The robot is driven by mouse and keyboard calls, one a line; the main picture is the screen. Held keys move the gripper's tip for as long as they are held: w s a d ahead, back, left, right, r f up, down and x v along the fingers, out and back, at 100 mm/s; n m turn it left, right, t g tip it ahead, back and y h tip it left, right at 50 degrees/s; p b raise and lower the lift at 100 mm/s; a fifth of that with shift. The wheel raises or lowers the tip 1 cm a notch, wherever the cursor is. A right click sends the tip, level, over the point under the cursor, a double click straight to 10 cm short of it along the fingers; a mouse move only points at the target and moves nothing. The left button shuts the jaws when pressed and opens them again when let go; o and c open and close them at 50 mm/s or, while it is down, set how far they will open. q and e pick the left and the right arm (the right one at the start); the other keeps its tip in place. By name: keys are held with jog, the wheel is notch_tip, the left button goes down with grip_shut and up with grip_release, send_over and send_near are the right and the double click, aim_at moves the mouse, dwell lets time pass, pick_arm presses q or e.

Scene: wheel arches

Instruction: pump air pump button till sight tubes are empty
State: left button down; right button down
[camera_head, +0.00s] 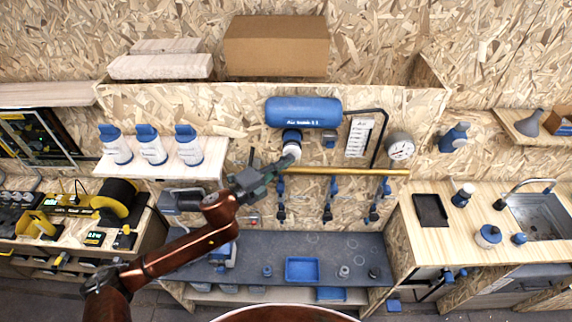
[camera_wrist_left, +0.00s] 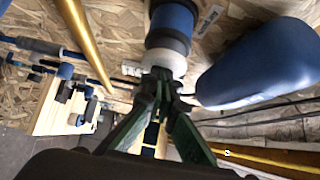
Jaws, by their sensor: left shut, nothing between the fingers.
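The air pump button seems to be the blue and white round fitting (camera_head: 292,142) below the blue tank (camera_head: 303,112) on the chipboard wall. In the left wrist view, its white end (camera_wrist_left: 168,62) is right in front of my fingertips, and the blue tank (camera_wrist_left: 260,62) is to the right. My left gripper (camera_head: 289,159) is shut and empty, its tips (camera_wrist_left: 160,76) at or against the white end; I cannot tell if they press it. I cannot clearly make out sight tubes or their level. My right gripper is not in view.
A brass pipe (camera_head: 340,171) runs along the wall just below the fitting, with several blue-handled fittings hanging under it. A round gauge (camera_head: 400,147) and a white panel (camera_head: 359,137) are to the right. White bottles (camera_head: 152,147) stand on the left shelf. A blue tray (camera_head: 302,269) lies below.

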pick_arm(q)
jog(key=shift+s+r+p, duration=0.1)
jog(key=shift+s+p, duration=0.5)
jog(key=shift+s, duration=0.6)
jog(key=s+p, duration=0.2)
jog(key=s, duration=0.4)
jog(key=shift+d, duration=0.25)
dwell(0.8)
